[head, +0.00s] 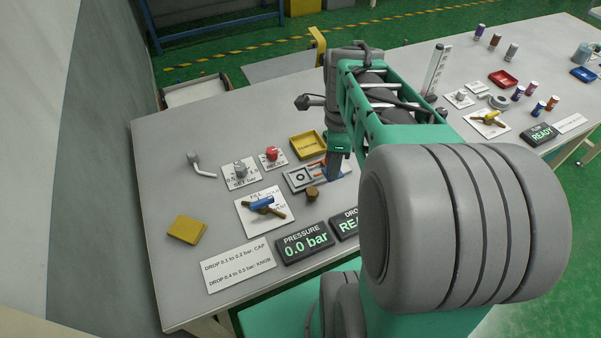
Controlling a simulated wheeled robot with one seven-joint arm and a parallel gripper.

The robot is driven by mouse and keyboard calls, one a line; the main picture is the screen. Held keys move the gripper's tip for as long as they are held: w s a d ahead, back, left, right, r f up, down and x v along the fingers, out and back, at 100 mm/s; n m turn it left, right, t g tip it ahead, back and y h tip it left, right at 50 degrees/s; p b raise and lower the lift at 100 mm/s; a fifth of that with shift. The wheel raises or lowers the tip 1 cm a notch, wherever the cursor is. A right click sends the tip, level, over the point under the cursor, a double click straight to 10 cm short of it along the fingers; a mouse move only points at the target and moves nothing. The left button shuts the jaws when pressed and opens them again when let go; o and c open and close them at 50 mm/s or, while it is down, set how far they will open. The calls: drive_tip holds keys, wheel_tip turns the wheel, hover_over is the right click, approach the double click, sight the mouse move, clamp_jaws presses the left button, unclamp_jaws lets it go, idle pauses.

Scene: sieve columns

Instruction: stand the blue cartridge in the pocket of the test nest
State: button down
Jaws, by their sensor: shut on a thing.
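The test nest (297,179), a low grey block with a dark-rimmed pocket ring and an orange line, lies near the middle of the left table. My gripper (336,166) points down at its right end, shut. Its fingers and my arm hide most of what is between them; a small blue patch beside the fingers fits the blue cartridge. I cannot tell whether its base touches the nest.
A yellow tray (309,145) stands behind the nest and a brown knob (312,193) in front. A blue-handled valve (264,206), red button (271,153), pressure display (305,243) and yellow pad (187,229) are nearby. Several cartridges and a red tray (503,79) stand at right.

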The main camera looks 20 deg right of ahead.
drive_tip(key=w+a+f, duration=0.1)
drive_tip(key=w+f, duration=0.1)
drive_tip(key=w, duration=0.1)
drive_tip(key=w+a+f, duration=0.1)
drive_tip(key=w+f, duration=0.2)
drive_tip(key=w+a+f+p, duration=0.1)
drive_tip(key=w+f, duration=0.2)
drive_tip(key=w, duration=0.1)
drive_tip(key=shift+a, duration=0.2)
drive_tip(key=shift+w+a+f, duration=0.1)
drive_tip(key=shift+w+f, duration=0.1)
drive_tip(key=shift+f, duration=1.6)
drive_tip(key=shift+f, duration=0.2)
drive_tip(key=c, duration=1.1)
unclamp_jaws()
